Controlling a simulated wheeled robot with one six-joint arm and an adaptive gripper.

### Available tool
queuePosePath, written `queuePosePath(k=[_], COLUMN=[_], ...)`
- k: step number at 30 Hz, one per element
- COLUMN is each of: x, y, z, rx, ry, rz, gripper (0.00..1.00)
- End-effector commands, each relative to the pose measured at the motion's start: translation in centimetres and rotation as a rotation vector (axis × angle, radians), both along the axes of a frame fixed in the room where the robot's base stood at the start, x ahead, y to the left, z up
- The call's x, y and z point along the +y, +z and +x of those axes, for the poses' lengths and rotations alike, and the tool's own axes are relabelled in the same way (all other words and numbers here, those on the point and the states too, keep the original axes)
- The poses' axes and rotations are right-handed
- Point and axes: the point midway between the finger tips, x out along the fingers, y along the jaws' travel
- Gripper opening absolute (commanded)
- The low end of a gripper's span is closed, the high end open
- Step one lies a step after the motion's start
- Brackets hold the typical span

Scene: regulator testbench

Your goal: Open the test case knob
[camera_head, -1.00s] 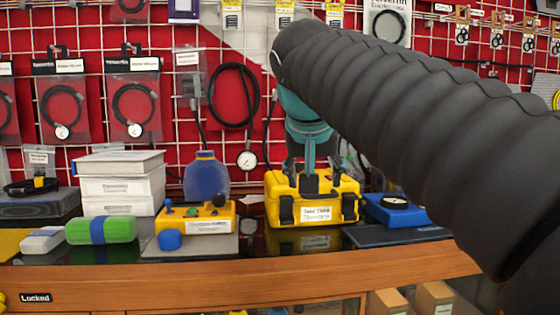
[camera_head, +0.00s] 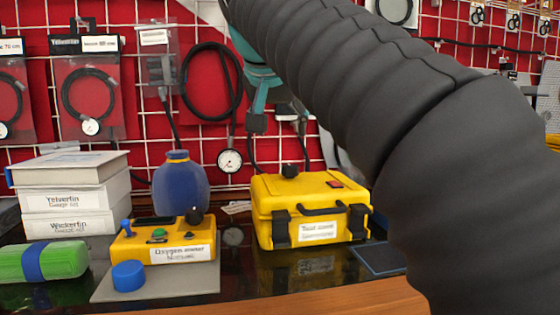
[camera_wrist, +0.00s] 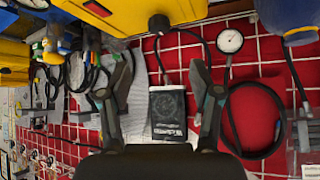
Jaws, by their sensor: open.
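The yellow test case (camera_head: 345,190) stands on the dark bench top, lid shut, with black latches, a handle and a white label. Its black knob (camera_head: 290,171) sticks up from the lid, and a red switch lies to its right. My gripper (camera_head: 276,115) is above the case and apart from the knob, partly hidden by my arm. In the wrist view my gripper (camera_wrist: 161,62) has its fingers spread with nothing between them. There the case (camera_wrist: 120,15) is at the top edge, and its knob (camera_wrist: 158,24) shows just beyond the fingertips.
A yellow oxygen meter (camera_head: 135,245) on a grey mat and a blue bottle (camera_head: 180,185) stand left of the case. White boxes (camera_head: 75,200) and a green cylinder (camera_head: 50,261) are further left. A gauge (camera_head: 230,161) with hose hangs on the wall grid behind.

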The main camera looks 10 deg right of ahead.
Motion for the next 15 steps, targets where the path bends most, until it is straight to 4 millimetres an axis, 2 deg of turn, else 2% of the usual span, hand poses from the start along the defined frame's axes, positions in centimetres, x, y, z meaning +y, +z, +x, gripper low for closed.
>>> queuePosePath(k=[5, 15], x=[-0.9, -2.7], y=[-1.3, -5.8], z=[1.1, 5.2], rx=[0.002, 0.002], ry=[-0.009, -0.013], rz=[-0.002, -0.001], gripper=[0.64, 0.64])
